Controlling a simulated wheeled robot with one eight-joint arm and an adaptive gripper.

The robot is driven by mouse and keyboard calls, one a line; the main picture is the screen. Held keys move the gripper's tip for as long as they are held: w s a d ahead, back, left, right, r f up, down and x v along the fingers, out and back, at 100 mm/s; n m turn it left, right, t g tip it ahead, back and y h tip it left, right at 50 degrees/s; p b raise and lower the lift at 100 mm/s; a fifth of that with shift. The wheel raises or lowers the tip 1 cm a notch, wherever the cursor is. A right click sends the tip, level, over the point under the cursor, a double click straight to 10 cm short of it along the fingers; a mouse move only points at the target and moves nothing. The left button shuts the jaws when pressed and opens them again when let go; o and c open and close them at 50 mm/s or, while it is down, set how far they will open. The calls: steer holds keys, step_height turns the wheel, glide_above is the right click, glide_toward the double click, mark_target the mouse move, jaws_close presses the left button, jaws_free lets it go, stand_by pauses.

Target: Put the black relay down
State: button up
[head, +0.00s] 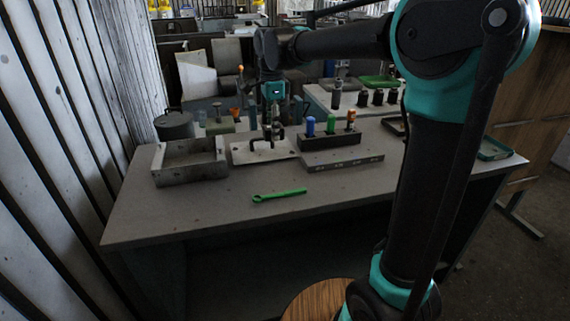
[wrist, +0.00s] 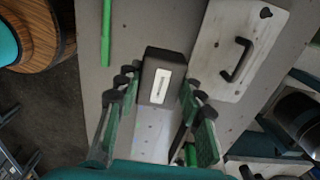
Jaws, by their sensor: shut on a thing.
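The black relay (wrist: 165,75) is a dark box with a white label on its face. In the wrist view it sits between the fingertips of my gripper (wrist: 158,92), which is shut on it. In the head view my gripper (head: 273,122) points down over the back of the workbench; the relay cannot be made out clearly there. A grey surface with small dots (wrist: 152,130) shows below the relay in the wrist view. Whether the relay touches anything beneath is hidden.
A pale plate with a black handle (wrist: 238,55) lies close by. A green wrench (head: 279,195) lies on the bench (head: 200,212) in front. An open grey box (head: 190,173) stands left; a stepped grey block (head: 345,160) with coloured posts stands right. The bench front is mostly clear.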

mark_target(274, 174)
step_height(274, 174, down, 14)
steer(key=shift+r, duration=0.1)
stand_by(0.4)
steer(key=o, duration=1.2)
step_height(274, 174, up, 12)
